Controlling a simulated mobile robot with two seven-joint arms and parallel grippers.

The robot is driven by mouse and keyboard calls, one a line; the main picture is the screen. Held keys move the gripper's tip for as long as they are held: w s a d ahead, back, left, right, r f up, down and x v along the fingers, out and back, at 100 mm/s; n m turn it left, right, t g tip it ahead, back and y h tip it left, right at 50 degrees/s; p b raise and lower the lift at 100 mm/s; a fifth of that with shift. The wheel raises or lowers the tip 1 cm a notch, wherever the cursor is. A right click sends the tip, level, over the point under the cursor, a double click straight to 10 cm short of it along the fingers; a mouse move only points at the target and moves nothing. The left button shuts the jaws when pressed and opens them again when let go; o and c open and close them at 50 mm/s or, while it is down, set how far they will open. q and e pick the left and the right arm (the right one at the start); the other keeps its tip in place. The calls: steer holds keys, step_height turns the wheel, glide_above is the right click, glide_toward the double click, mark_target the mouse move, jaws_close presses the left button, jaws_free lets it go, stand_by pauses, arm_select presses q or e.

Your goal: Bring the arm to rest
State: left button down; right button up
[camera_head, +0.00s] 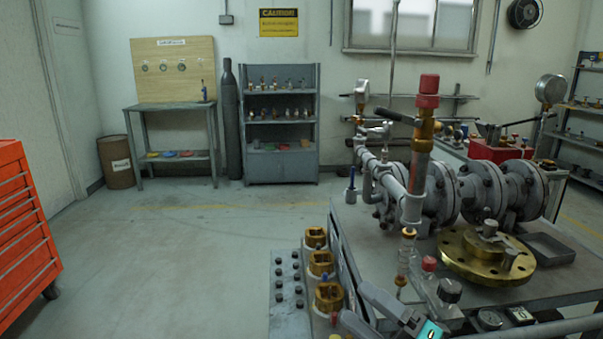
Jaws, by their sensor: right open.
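My right gripper (355,303) shows at the bottom of the head view, right of centre. Its two grey fingers are apart with nothing between them, and they point up and left. A small teal panel lies behind the fingers on my right arm, which comes in from the lower right edge. The gripper is in front of the near left corner of the workbench (350,225), close to the brass fittings (328,297). It appears apart from the grey gate valve assembly (440,190). My left gripper is not in view.
A round brass flange (486,256) and a dark tray (546,249) lie on the bench. A red-capped upright pipe (428,100) rises above the valve. A red tool cabinet (22,235) stands at the left. The floor (165,265) between is clear.

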steer(key=s+d+f+m+g+h+p, duration=0.1)
steer(key=s+d+f+m+h, duration=0.2)
steer(key=s+f+m+h, duration=0.4)
steer(key=s+d+f+m+g+h+p, duration=0.2)
steer(key=s+d+f+m+h, duration=0.2)
steer(key=f+m, duration=0.9)
steer(key=s+m+h, duration=0.3)
steer(key=s+m, duration=0.2)
steer(key=shift+s+d+f+h, duration=0.25)
steer(key=shift+s+f+h, duration=0.05)
